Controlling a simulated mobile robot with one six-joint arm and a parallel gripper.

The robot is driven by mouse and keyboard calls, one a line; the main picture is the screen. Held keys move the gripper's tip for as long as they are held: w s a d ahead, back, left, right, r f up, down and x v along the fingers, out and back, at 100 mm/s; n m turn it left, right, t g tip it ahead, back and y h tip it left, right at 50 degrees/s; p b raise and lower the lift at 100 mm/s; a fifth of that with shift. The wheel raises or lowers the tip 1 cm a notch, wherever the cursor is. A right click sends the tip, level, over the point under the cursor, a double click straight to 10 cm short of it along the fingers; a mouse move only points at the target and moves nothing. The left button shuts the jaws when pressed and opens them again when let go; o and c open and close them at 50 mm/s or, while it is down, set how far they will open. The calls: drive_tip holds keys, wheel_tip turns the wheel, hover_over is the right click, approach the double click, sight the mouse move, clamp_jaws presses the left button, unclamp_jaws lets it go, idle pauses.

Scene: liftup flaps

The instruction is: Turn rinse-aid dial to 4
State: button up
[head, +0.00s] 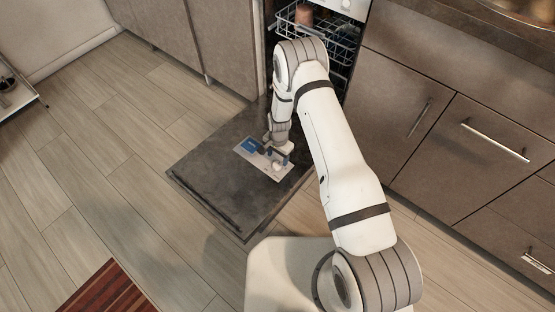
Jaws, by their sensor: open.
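The dishwasher door (205,178) is folded down flat, its dark inner face up. A pale dispenser panel (245,153) with blue parts is set in this face. A small round white part (277,168) at the panel's right end may be the rinse-aid dial. Its numbers and setting are too small to read. My gripper (280,158) is open and points down over the right half of the panel, close to the round part. The gripper hides some of the panel, and I cannot tell whether it touches anything.
The dishwasher's wire rack (338,48), with dishes in it, is behind my arm. Cabinets with drawers (490,135) stand to the right, and more cabinets (185,40) to the left. The wooden floor (110,150) left of the door is clear. A striped rug (105,290) lies at the bottom left.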

sight(278, 164)
drive_tip(key=shift+r, duration=1.45)
drive_tip(key=shift+w+r+p, duration=0.1)
drive_tip(key=shift+r+p, duration=0.05)
drive_tip(key=shift+p, duration=0.15)
